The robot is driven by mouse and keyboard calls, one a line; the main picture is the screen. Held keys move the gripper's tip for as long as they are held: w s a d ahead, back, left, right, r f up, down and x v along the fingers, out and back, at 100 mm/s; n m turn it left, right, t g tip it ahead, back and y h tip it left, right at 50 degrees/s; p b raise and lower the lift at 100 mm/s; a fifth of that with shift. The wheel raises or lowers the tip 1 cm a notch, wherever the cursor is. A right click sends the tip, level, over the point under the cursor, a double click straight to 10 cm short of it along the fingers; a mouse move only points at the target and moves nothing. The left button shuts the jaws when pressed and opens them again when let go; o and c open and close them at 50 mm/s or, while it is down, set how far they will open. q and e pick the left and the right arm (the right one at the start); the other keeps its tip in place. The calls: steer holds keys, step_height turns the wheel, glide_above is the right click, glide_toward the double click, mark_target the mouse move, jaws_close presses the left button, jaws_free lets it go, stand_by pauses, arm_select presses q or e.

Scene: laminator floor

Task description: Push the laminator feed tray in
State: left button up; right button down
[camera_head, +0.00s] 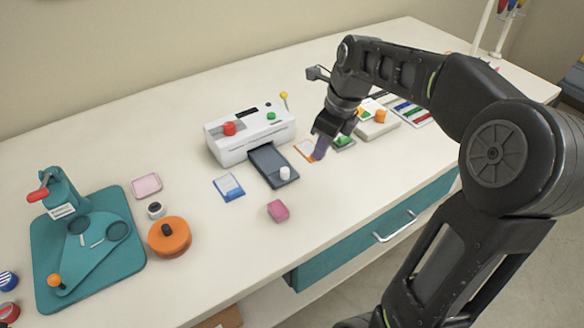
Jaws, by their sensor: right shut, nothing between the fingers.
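The white laminator (248,134) stands on the table, with a red knob and a green button on top. Its dark grey feed tray (268,163) sticks out of the front, and a white knob (285,173) stands near the tray's outer end. My right gripper (320,150) is shut and empty, pointing down just to the right of the tray and apart from it. It is above or near some small cards; its exact height is hard to tell. My left gripper is not in view.
A teal press (45,245), an orange disc (169,237) and a pink block (278,210) stand left and in front. A blue-and-white card (228,187) lies left of the tray. A pale block with an orange knob (380,117) is behind my gripper. The table's front edge has a teal drawer (365,240).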

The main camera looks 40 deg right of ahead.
mark_target(277, 163)
steer(key=shift+f, duration=0.1)
steer(key=x, duration=1)
steer(key=shift+s+f, duration=0.1)
steer(key=w, duration=0.1)
steer(key=w+a+p, duration=0.1)
steer(key=shift+w+a+r, duration=0.1)
steer(key=shift+w+r, duration=0.15)
steer(key=shift+w, duration=0.05)
steer(key=shift+w+a, duration=0.25)
steer(key=shift+w, duration=0.3)
steer(key=w+p, duration=0.2)
steer(key=w, duration=0.5)
steer(key=shift+w+p, duration=0.2)
steer(key=shift+p, duration=0.2)
steer(key=shift+d, duration=0.1)
steer(key=shift+w+r, duration=0.1)
steer(key=shift+w, duration=0.05)
